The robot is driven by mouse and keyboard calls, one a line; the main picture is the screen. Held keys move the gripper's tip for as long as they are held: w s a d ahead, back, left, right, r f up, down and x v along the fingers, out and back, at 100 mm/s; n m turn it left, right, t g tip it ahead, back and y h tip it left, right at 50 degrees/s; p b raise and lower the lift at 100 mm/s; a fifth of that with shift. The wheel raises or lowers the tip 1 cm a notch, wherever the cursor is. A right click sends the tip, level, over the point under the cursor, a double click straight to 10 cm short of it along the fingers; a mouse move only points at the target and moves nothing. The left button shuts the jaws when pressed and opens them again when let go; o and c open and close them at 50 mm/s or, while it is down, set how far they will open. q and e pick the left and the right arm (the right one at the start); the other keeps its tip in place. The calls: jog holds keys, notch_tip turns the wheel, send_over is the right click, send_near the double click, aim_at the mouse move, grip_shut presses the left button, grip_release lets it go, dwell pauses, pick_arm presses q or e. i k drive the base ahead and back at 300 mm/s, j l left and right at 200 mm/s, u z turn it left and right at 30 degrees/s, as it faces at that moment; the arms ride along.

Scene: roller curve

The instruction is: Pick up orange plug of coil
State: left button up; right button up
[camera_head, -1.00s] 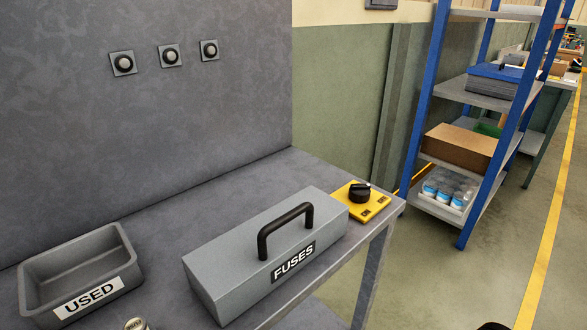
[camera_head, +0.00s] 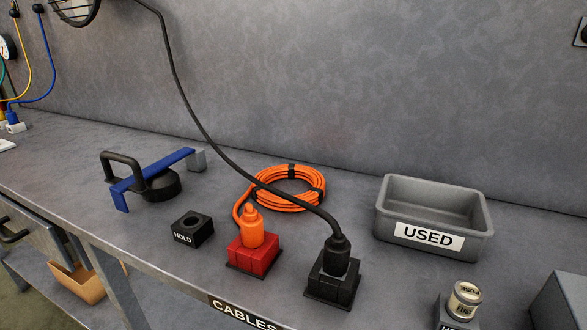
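The orange plug (camera_head: 253,228) stands upright in a red socket block (camera_head: 252,260) on the grey bench. Its orange cable runs from the plug to the orange coil (camera_head: 290,187), which lies flat just behind it, bound with black bands. A black plug (camera_head: 337,250) stands in a black block (camera_head: 333,283) to the right, and its black cable passes over the coil and up the back panel. Neither gripper shows in the head view.
A small black HOLD block (camera_head: 192,229) with a round hole stands left of the red block. A blue-barred tool with a black handle (camera_head: 152,180) lies further left. A grey USED bin (camera_head: 432,220) and a fuse (camera_head: 464,300) are at the right. Bare bench lies between them.

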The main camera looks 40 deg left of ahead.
aim_at(251, 225)
jog(key=j+u, duration=0.15)
jog(key=u, duration=0.2)
jog(key=j+u, duration=0.15)
jog(key=u, duration=0.2)
jog(key=j+u, duration=0.15)
jog(key=u, duration=0.2)
